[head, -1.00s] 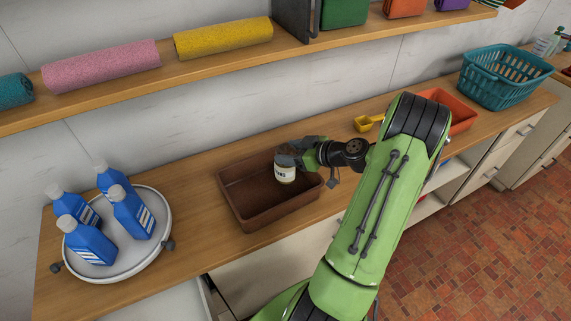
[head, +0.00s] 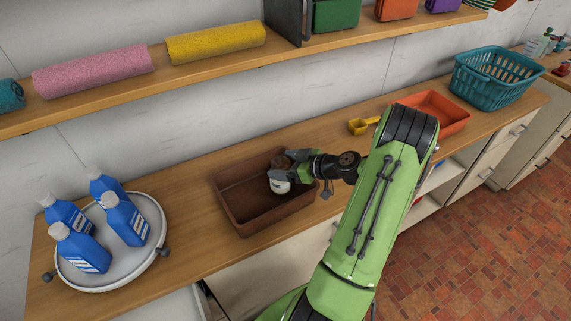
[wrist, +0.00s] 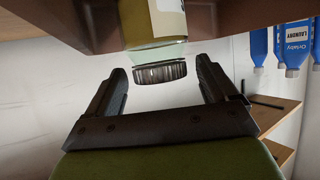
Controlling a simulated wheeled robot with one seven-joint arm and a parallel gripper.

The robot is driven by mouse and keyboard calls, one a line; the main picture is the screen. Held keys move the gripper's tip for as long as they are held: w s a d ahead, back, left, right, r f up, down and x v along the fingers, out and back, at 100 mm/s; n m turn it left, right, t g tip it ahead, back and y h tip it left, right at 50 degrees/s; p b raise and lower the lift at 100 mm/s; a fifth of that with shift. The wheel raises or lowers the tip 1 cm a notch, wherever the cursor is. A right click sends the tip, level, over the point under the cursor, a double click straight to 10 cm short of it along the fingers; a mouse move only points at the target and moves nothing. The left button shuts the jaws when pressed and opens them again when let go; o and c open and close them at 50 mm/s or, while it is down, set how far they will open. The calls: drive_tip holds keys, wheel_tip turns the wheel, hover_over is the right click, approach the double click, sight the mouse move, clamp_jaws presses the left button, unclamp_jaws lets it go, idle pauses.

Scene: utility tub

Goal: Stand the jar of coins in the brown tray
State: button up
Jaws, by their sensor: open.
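The jar of coins (head: 279,187), pale with a dark ribbed lid (wrist: 160,73), is inside the brown tray (head: 246,228), near its right end. It looks upright; its base is hidden, so I cannot see whether it touches the tray floor. My gripper (head: 288,165) is at the top of the jar. In the wrist view, which is upside down, the open fingers (wrist: 160,84) stand on either side of the lid with gaps beside it.
A round white turntable (head: 150,262) with several blue bottles (head: 124,219) stands left of the tray. A yellow scoop (head: 362,125), an orange tray (head: 447,112) and a teal basket (head: 495,80) lie to the right. A shelf (head: 205,72) with rolled towels runs above.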

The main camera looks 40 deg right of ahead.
drive_tip(key=shift+r, duration=0.2)
drive_tip(key=v, duration=1.2)
drive_tip(key=w+a+r+n+g, duration=0.15)
drive_tip(key=a+r+g, duration=0.25)
drive_tip(key=a, duration=0.7)
drive_tip(key=w+a+r+m+g, duration=0.15)
drive_tip(key=a+r+g, duration=0.25)
drive_tip(key=a, duration=0.7)
drive_tip(key=s+a+r+m+t+h, duration=0.1)
drive_tip(key=s+a+r+m+h, duration=0.2)
drive_tip(key=s, duration=0.8)
drive_tip(key=a+r, duration=0.2)
drive_tip(key=a, duration=0.2)
drive_tip(key=shift+s+a+p, duration=0.35)
drive_tip(key=shift+s+a, duration=0.05)
drive_tip(key=shift+r, duration=0.1)
